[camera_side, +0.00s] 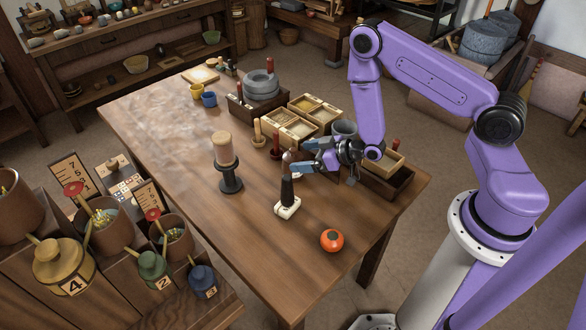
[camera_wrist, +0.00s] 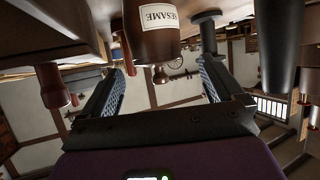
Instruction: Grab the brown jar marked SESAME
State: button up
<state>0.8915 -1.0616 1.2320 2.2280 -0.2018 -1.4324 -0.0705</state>
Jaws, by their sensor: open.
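The brown jar marked SESAME (camera_wrist: 151,38) shows at the top centre of the wrist view, with a pale label facing the camera. My gripper (camera_wrist: 160,72) is open and empty, one dark finger on each side. In the side view my gripper (camera_side: 308,156) is low over the table's right half, pointing left. I cannot tell for certain which item there is the jar.
A dark-handled item on a white block (camera_side: 287,209) stands close to the fingers. Red candlestick-like items (camera_side: 275,150) and wooden trays (camera_side: 292,128) are behind. An orange-red round object (camera_side: 332,240) lies in front.

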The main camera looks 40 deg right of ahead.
aim_at(295, 155)
jog(key=shift+x, duration=3.2)
jog(key=shift+w+d, duration=0.1)
jog(key=shift+d, duration=0.05)
jog(key=shift+c, duration=0.2)
jog(key=shift+r, duration=0.15)
jog(key=c, duration=1.2)
